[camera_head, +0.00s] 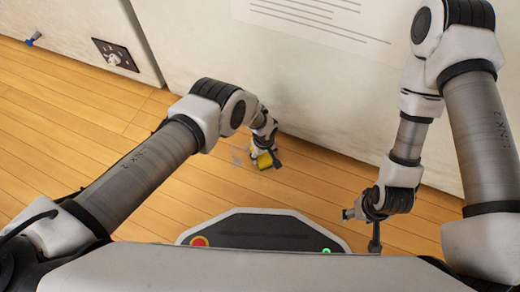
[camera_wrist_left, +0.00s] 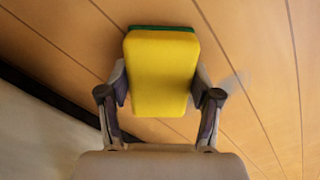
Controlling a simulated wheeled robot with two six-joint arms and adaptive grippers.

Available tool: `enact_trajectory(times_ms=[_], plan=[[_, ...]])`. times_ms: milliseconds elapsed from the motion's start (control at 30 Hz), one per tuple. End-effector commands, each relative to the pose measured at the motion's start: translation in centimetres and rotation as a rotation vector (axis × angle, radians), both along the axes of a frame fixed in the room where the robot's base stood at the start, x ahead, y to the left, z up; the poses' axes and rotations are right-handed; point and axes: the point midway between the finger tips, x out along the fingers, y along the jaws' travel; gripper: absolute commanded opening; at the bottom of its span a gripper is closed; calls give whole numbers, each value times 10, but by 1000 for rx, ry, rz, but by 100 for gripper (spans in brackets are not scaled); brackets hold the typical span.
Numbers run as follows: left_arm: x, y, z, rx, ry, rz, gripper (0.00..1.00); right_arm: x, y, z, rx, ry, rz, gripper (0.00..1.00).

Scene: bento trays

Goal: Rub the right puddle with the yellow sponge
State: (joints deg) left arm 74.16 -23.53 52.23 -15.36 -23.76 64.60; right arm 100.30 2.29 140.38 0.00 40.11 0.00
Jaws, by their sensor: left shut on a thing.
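The yellow sponge (camera_head: 265,161) has a green layer on one face, seen at its far edge in the left wrist view (camera_wrist_left: 160,75). My left gripper (camera_head: 266,155) is shut on it, one finger on each side, low near the wooden floor. Whether the sponge touches the floor is unclear. A faint pale puddle (camera_head: 238,155) shows on the floor just left of the sponge in the head view. I cannot tell whether it is the right one, and no second puddle is clear. My right gripper (camera_head: 360,232) is empty, its fingers spread apart.
A pale wall (camera_head: 300,90) with a printed text panel (camera_head: 320,20) stands behind the sponge. A dark socket plate (camera_head: 115,54) is on the wall at the left. A small blue object (camera_head: 33,38) is at the far left. The wooden floor (camera_head: 60,110) is open at the left.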

Motion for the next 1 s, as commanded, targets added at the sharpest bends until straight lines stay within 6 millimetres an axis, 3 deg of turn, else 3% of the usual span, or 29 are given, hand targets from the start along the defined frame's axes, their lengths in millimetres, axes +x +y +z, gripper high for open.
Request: enact_trajectory(times_ms=[300,800,1000], plan=[[-1,0,0,1,2,1,36,0,0,2,0,1,0,62],[-1,0,59,1,2,1,36,0,0,61,0,0,0,62],[-1,0,59,1,2,1,36,0,0,60,0,0,0,62]])
